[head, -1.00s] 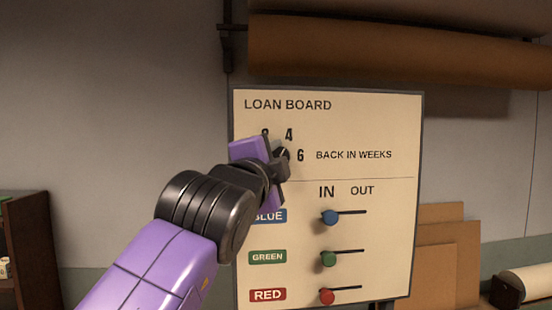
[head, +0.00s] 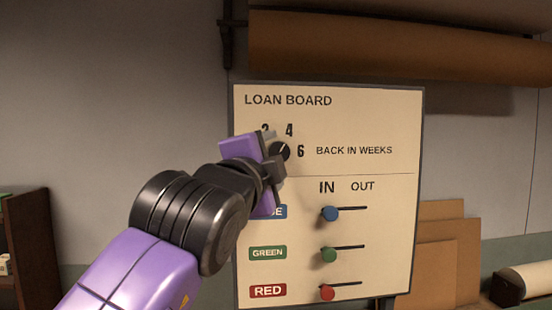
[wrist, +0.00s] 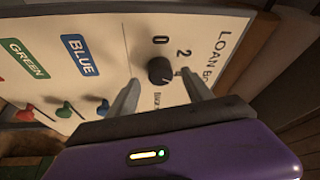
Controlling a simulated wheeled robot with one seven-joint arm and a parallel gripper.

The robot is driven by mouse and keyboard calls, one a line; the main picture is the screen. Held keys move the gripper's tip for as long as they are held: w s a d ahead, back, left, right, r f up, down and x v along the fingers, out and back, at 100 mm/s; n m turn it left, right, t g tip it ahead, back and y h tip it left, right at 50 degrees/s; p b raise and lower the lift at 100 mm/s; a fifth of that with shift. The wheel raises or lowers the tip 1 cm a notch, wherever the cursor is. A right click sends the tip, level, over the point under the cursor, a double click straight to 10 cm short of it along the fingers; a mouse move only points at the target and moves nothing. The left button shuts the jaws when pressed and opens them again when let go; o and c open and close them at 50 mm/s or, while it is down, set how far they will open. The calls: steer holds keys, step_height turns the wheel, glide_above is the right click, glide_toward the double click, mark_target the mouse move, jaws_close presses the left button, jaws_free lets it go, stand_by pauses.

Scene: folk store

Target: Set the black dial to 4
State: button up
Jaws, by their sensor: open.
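The black dial (head: 281,151) sits on the upper part of the cream loan board (head: 375,120), with 4 above it and 6 to its right. Its pale mark points up and right in the head view, roughly between straight at 4 and towards 6; I cannot tell exactly. The wrist view shows the dial (wrist: 160,70) with 0 and 2 clear and 4 partly hidden by a finger. My gripper (head: 273,157) is open and empty just left of and in front of the dial. In the wrist view its fingers (wrist: 162,86) stand apart, short of the dial.
Below the dial are blue (head: 330,214), green (head: 328,254) and red (head: 327,292) slider knobs, all at the left end of their slots under IN. A brown roll (head: 400,45) hangs above the board. Shelves (head: 32,245) stand at the left.

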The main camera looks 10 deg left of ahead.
steer(key=s, duration=0.5)
steer(key=shift+a+f+b, duration=0.25)
steer(key=shift+f+b, duration=0.05)
steer(key=shift+b, duration=0.05)
